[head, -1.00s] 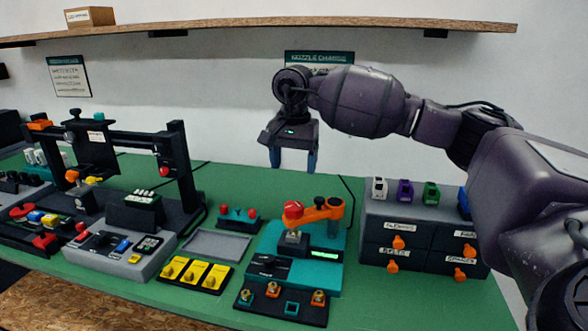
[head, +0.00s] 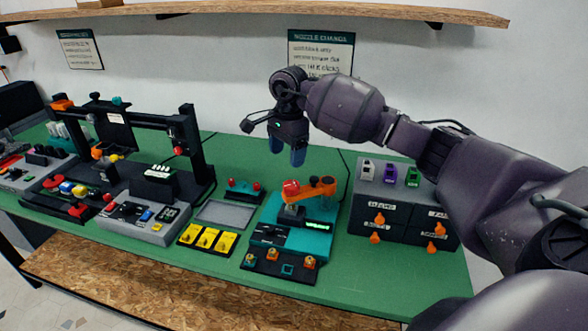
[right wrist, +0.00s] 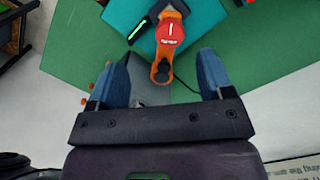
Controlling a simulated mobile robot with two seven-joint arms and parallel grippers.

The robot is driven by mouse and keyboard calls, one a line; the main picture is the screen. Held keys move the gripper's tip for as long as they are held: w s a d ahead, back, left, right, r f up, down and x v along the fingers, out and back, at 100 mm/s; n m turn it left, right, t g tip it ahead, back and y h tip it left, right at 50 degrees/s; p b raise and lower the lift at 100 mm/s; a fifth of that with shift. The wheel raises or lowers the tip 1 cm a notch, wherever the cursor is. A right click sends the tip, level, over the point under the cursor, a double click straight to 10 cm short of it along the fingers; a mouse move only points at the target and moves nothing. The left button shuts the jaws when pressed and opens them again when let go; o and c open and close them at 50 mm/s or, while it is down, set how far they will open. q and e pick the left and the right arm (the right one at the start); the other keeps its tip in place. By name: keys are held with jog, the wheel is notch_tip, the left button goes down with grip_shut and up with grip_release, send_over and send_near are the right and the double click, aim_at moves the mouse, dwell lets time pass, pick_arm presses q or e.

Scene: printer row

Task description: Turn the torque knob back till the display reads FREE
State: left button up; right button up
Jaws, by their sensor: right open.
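The torque knob (head: 290,187) is red and sits on an orange arm (head: 322,190) of the teal station on the bench. In the right wrist view the knob (right wrist: 171,29) shows a white mark on its face. The display (head: 318,224) is a small lit green strip on the teal station; its text is too small to read. My right gripper (head: 287,160) is open and empty, above and behind the knob, not touching it. In the right wrist view the knob lies beyond the two blue fingertips (right wrist: 163,70). My left gripper is not in view.
A grey drawer unit (head: 392,205) with orange handles stands right of the station. Yellow switches (head: 207,238), a grey tray (head: 226,214) and a dark gantry frame (head: 197,150) are to the left. A wooden shelf (head: 250,10) runs above.

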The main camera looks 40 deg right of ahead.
aim_at(291, 184)
jog(key=f+m, duration=0.1)
jog(key=f, duration=0.2)
jog(key=d+f+m, duration=0.1)
jog(key=f+m, duration=0.1)
jog(key=f, duration=0.1)
jog(key=w+d+f+m, duration=0.1)
jog(key=f, duration=0.2)
jog(key=shift+f+m+h+p, duration=0.25)
jog(key=shift+m+h+p, duration=0.1)
jog(key=shift+m+h, duration=0.05)
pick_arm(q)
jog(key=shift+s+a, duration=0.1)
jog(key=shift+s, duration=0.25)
pick_arm(e)
jog(key=shift+f, duration=0.75)
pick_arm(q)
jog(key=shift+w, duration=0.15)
pick_arm(e)
jog(key=c, duration=0.9)
